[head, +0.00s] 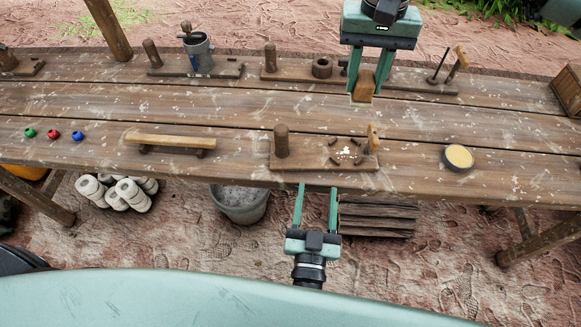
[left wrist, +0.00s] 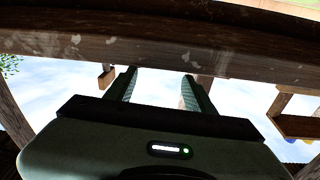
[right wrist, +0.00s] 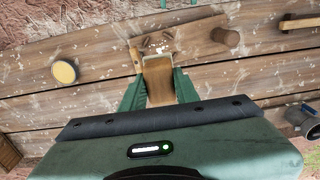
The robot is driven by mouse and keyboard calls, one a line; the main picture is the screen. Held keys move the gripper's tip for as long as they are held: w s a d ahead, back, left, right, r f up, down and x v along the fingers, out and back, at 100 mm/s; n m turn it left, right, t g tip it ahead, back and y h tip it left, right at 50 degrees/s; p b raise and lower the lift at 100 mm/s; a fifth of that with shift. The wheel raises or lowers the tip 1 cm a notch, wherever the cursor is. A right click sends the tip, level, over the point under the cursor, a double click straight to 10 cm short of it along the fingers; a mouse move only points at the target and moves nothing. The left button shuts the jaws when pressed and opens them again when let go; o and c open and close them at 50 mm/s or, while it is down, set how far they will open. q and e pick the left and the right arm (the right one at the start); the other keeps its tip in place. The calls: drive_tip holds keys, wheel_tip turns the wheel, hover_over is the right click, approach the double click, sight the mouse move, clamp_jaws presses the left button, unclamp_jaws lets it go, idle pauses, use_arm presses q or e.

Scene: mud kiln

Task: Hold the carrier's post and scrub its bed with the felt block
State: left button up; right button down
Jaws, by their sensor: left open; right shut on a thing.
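The carrier (head: 310,165) is a wooden board at the table's front edge. Its upright round post (head: 281,142) stands at the left end. Its bed (head: 345,152), on the right half, is speckled white, with small dark pieces around it. My right gripper (head: 365,88) is shut on the felt block (head: 363,86), a brown block held behind the carrier; the block also shows in the right wrist view (right wrist: 158,80). My left gripper (head: 317,187) is open and empty at the table's front edge, below and right of the post in the head view. The left wrist view shows nothing between its fingers (left wrist: 159,76).
A round yellow-topped tin (head: 459,158) sits right of the carrier. A wooden bar on feet (head: 170,142) and three small coloured balls (head: 53,134) lie left. Other boards, one with a metal cup (head: 198,52), line the back. A bucket (head: 240,203) stands below the front edge.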

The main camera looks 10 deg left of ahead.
sight(279, 126)
use_arm(q)
drive_tip(key=w+a+r+n+g+y, duration=0.3)
drive_tip(key=a+r+n+y, duration=0.2)
drive_tip(key=a+r+y, duration=0.15)
drive_tip(key=shift+h, duration=0.25)
drive_tip(key=x, duration=1)
drive_tip(key=shift+w+a+r, duration=0.25)
drive_tip(key=shift+w+r, duration=0.05)
drive_tip(key=shift+r, duration=0.1)
drive_tip(key=shift+c, duration=0.3)
clamp_jaws()
